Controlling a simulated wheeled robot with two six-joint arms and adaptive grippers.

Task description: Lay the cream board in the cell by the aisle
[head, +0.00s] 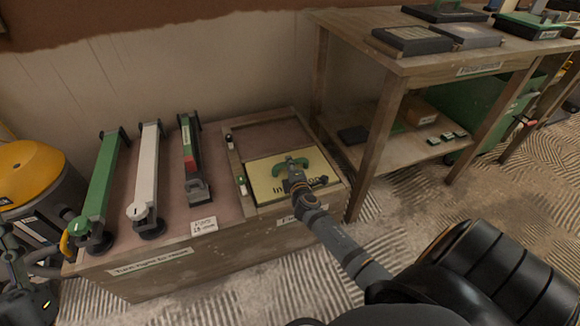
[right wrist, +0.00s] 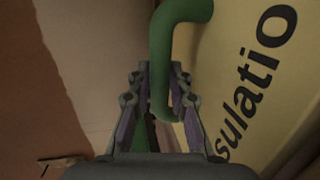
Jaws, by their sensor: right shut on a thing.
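The cream board (head: 264,184), lettered "Insulation", is over or in the near cell of a wooden two-cell frame (head: 338,183) at the right end of the low bench. I cannot tell whether it rests on the cell floor. My right gripper (head: 294,168) is shut on the board's green handle (head: 283,162). In the right wrist view the green handle (right wrist: 174,45) passes between the fingers, with the board (right wrist: 240,60) to the right. The far cell (head: 270,140) looks empty. My left gripper (head: 18,265) is at the lower left edge, away from the board; its jaws are unclear.
Green (head: 103,185), white (head: 147,175) and dark (head: 193,160) long tools lie left of the frame. A small card (head: 203,226) is near the front edge. A taller wooden table (head: 400,65) stands right, and a yellow machine (head: 30,170) stands left.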

